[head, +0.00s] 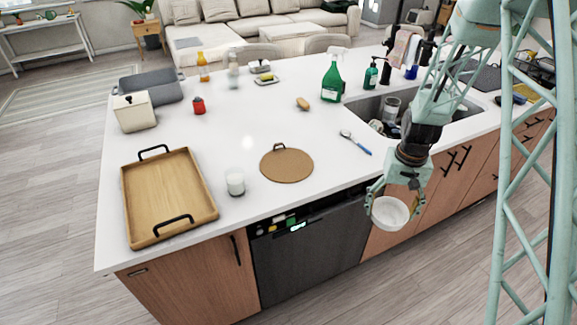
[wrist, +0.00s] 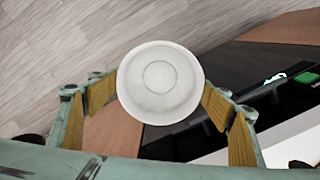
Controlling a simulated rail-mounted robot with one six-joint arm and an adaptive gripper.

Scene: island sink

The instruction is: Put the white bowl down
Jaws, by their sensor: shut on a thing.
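The white bowl (head: 390,213) is held in my gripper (head: 385,203), out in front of the island's cabinet doors and beyond the counter's front edge in the head view. In the wrist view the bowl (wrist: 160,82) sits between the two wooden-looking fingers of my gripper (wrist: 160,95), which touch its sides. My gripper is shut on it. Wood floor shows behind the bowl in the wrist view.
The white counter (head: 240,135) holds a wooden tray (head: 150,195), a round board (head: 286,165), a white candle or cup (head: 235,182) and a brush (head: 356,142). The sink (head: 385,115) holds dishes. The counter's front middle is mostly free. A dishwasher (head: 310,260) is below.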

